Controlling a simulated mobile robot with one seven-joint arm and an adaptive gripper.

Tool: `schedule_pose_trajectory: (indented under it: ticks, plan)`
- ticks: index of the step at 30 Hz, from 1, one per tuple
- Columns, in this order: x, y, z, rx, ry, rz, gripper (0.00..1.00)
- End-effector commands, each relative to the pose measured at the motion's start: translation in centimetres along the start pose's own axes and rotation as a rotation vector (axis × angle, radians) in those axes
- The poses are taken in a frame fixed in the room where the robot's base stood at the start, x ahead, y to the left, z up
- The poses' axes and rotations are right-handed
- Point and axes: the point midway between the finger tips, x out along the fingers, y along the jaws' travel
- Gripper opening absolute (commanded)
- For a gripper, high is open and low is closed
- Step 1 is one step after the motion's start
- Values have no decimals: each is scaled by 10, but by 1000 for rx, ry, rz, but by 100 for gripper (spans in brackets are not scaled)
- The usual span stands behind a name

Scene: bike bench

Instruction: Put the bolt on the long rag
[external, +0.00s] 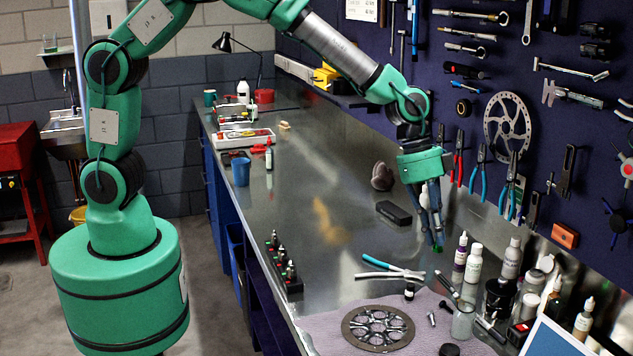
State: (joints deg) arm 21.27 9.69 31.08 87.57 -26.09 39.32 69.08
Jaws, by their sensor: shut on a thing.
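My gripper (437,245) points down over the metal bench, to the right of a dark block. Its fingers are close together on a small thing, which is mostly hidden; a bit of green shows at the tips. I cannot tell if this is the bolt. A small silver bolt-like piece (431,319) lies at the front, beside a disc. A pale mauve cloth (322,330) is spread under the disc and tools at the bench's front; I cannot tell if it is the long rag.
Blue-handled pliers (390,268) lie in front of my gripper. Several bottles (473,262) stand close on its right, near the tool wall. The dark block (394,213) and a brown lump (382,177) lie behind to the left. The bench's middle (320,250) is clear.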

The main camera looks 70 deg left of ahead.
Motion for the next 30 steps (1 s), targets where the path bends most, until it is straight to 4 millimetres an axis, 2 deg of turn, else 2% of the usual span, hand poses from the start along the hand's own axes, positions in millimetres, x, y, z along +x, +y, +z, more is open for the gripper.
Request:
schedule_pose_trajectory:
  ticks: [3, 6, 20, 30]
  plan:
    - [17, 0, 7, -2, 0, 1, 0]
    - [23, 0, 9, -1, 1, 0, 0]
    - [28, 0, 12, -1, 0, 0, 0]
    - [69, 1, 28, -2, -1, 1, 0]
